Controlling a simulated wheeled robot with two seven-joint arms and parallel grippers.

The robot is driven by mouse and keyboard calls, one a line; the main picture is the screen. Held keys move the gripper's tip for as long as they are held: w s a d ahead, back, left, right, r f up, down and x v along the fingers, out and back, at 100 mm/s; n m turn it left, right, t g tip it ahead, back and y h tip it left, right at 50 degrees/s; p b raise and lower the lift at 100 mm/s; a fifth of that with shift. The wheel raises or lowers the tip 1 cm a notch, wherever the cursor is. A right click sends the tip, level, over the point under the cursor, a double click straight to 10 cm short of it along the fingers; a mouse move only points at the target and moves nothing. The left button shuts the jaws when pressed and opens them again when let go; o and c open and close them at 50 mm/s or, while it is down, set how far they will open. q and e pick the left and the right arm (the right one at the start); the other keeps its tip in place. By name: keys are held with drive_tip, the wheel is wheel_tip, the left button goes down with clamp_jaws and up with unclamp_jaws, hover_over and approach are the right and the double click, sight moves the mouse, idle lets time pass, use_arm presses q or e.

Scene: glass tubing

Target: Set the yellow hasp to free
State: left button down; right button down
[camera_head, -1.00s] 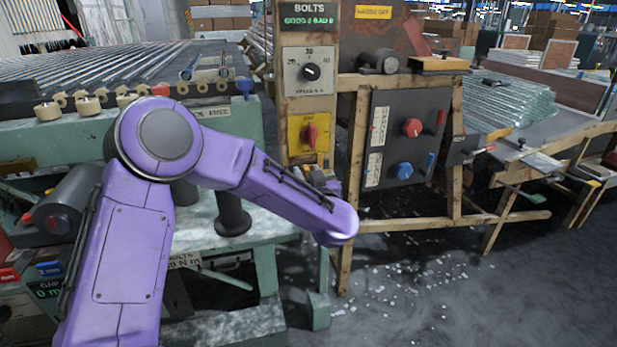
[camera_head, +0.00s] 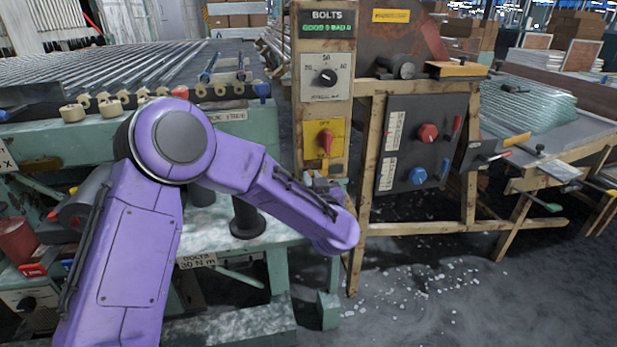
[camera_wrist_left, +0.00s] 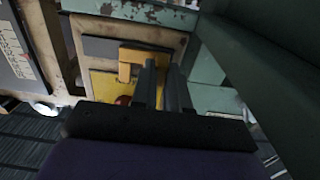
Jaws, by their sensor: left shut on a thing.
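The yellow hasp (camera_wrist_left: 146,53) is an orange-yellow bent piece in the left wrist view, set on a grey-and-yellow panel, with a short leg pointing down at its left. My left gripper (camera_wrist_left: 162,68) is shut on it, its two dark fingers reaching to its right part. In the head view, the gripper is mostly hidden behind my purple left forearm, below the yellow plate with the red rotary knob (camera_head: 326,143). A little orange-yellow shows there, too small to make out. My right gripper is in neither view.
The wooden post (camera_head: 325,90) carries a dial and a bolts display. To its right stands a grey control box (camera_head: 408,150) with red and blue knobs. A green-painted bench frame (camera_wrist_left: 275,85) is close at the right in the wrist view. Glass bits litter the floor.

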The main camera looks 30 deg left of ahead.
use_arm(q)
drive_tip(key=c, duration=1.1)
unclamp_jaws()
drive_tip(key=shift+s+a+r, duration=0.1)
drive_tip(key=shift+s+a, duration=0.1)
drive_tip(key=shift+a, duration=0.1)
drive_tip(key=shift+w+d, duration=0.1)
drive_tip(key=p+v, duration=0.1)
drive_tip(key=v, duration=0.9)
drive_tip(key=shift+s+d+p, duration=0.2)
drive_tip(key=shift+p, duration=0.1)
